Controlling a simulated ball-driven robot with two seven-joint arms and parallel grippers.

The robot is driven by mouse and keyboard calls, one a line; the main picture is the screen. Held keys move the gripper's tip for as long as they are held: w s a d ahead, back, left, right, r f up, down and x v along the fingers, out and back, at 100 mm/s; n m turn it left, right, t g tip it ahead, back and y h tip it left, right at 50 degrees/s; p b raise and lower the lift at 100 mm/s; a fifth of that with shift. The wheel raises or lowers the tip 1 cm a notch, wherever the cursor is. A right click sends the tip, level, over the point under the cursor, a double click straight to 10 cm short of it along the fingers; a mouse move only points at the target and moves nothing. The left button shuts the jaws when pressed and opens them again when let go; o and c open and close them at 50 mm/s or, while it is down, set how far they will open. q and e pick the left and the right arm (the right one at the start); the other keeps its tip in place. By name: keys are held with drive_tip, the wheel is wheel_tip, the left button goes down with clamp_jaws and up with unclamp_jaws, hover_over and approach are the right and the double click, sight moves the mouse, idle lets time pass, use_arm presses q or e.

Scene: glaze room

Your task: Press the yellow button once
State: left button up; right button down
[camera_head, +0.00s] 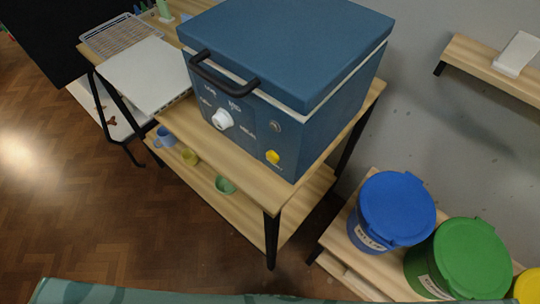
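The yellow button (272,157) is on the front panel of a blue box-shaped kiln (284,60), near its lower right corner. A white knob (222,119) and a small grey round part (275,126) are on the same panel, left of and above the button. A black handle (222,78) crosses the lid's front edge, and the lid looks shut. Nothing covers the button. Neither of my grippers shows in the head view.
The kiln stands on a wooden table (262,191) with black legs. Cups, including a green one (225,185), stand on its lower shelf. Blue (397,204) and green (470,255) lidded buckets stand at right. Open wooden floor (120,215) lies at left.

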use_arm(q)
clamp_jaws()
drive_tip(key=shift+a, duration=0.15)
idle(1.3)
